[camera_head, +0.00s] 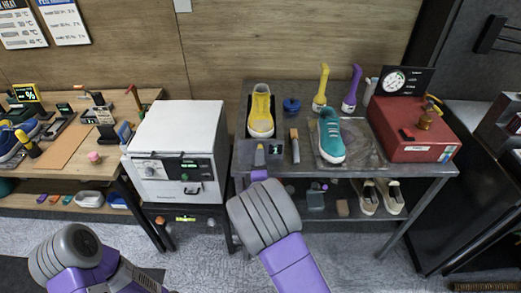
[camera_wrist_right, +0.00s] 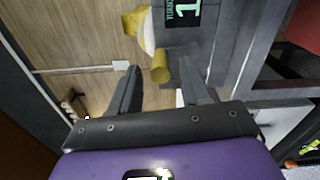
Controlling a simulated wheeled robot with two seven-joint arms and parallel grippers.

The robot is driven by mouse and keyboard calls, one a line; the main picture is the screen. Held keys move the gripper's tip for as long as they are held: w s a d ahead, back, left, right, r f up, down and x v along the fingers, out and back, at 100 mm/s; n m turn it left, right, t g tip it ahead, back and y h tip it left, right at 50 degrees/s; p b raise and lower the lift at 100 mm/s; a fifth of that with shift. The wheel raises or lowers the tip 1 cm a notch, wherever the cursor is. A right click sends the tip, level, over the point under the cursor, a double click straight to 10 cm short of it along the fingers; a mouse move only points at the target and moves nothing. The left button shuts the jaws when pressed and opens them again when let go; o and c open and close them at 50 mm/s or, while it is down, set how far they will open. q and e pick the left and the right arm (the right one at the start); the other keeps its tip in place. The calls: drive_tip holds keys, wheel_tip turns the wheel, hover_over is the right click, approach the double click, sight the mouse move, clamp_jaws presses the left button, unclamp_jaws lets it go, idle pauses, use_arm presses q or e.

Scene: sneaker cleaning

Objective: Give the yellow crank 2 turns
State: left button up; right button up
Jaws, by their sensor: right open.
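The yellow crank's upright, round handle (camera_wrist_right: 160,66) stands beside a grey unit (camera_wrist_right: 186,38) in the right wrist view. The unit's small display (camera_wrist_right: 183,12) reads 1. My right gripper (camera_wrist_right: 160,80) is open, with its two dark fingers on either side of the handle; I cannot tell whether they touch it. In the head view the crank (camera_head: 260,151) is small, at the table's front edge, and my right arm's grey wrist partly covers the gripper below it. My left arm is at lower left; its gripper does not show.
A yellow sneaker (camera_head: 261,112) stands behind the crank. A brush (camera_head: 295,146), a blue pot (camera_head: 292,106) and a teal sneaker (camera_head: 331,137) are to the right, before a red box (camera_head: 415,133). A white machine (camera_head: 178,140) stands left, across a narrow gap.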

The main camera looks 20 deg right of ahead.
drive_tip(key=v, duration=0.5)
drive_tip(key=shift+s+p, duration=0.3)
idle(0.4)
drive_tip(key=s+d+f+m+g+y, duration=0.15)
drive_tip(key=s+f+m+g, duration=0.25)
drive_tip(key=f, duration=0.7)
drive_tip(key=s+f+m+g+y, duration=0.2)
drive_tip(key=s+f+m+g, duration=0.25)
drive_tip(key=f, duration=0.55)
drive_tip(key=s+a+f+m+g+y, duration=0.2)
drive_tip(key=s+f+m, duration=0.1)
drive_tip(key=s, duration=0.3)
drive_tip(key=s+a+f+m+g+y, duration=0.1)
drive_tip(key=s+a+f+m+g, duration=0.1)
drive_tip(key=s, duration=0.4)
drive_tip(key=s+a+f+m+g+y, duration=0.2)
drive_tip(key=s+a+f+m+g, duration=0.1)
drive_tip(key=s, duration=0.4)
drive_tip(key=shift+a+f+m+g+y, duration=0.35)
drive_tip(key=shift+m+g, duration=0.4)
drive_tip(key=shift+m, duration=0.5)
